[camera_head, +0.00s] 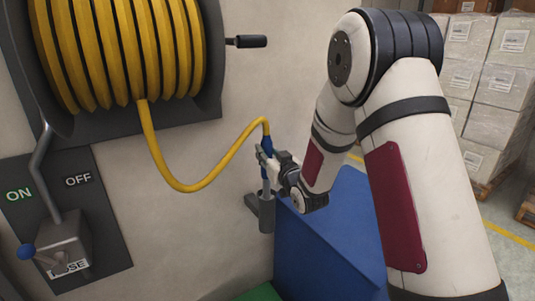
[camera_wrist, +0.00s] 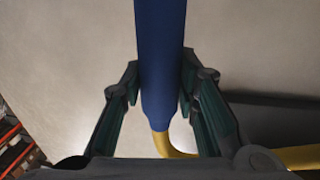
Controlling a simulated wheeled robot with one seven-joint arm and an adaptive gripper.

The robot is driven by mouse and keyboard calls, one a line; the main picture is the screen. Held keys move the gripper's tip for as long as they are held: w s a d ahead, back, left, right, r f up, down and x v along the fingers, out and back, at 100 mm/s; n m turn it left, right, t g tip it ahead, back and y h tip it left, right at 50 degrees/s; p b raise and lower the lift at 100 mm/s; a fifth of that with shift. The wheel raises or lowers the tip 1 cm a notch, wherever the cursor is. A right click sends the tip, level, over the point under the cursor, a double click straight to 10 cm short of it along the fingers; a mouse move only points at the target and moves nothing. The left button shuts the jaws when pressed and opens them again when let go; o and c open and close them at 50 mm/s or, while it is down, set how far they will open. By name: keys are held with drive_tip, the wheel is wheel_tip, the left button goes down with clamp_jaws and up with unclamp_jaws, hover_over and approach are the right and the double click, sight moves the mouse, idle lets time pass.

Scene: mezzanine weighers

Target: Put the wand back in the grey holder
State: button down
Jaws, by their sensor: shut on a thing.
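My gripper (camera_head: 267,159) is shut on the blue grip; in the wrist view the grip (camera_wrist: 159,70) runs between the two fingers (camera_wrist: 162,100). The grey holder (camera_head: 266,215) is a small cup on the wall, straight below the wand in the head view. The tube's lower end meets the cup's rim in the picture. I cannot tell whether it is inside or just above or in front.
The yellow hose (camera_head: 190,187) hangs slack from a wall reel (camera_head: 125,50). A blue cabinet (camera_head: 335,240) stands right beside the holder. A lever box (camera_head: 65,245) on an ON/OFF plate is at the lower left. Stacked boxes (camera_head: 500,80) stand at the back right.

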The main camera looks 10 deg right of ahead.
drive_tip(key=c, duration=1.2)
unclamp_jaws()
drive_tip(key=shift+f, duration=0.15)
drive_tip(key=shift+c, duration=0.2)
drive_tip(key=shift+r, duration=0.25)
drive_tip(key=s+d, duration=0.2)
drive_tip(key=s, duration=0.9)
drive_tip(key=shift+s, duration=0.4)
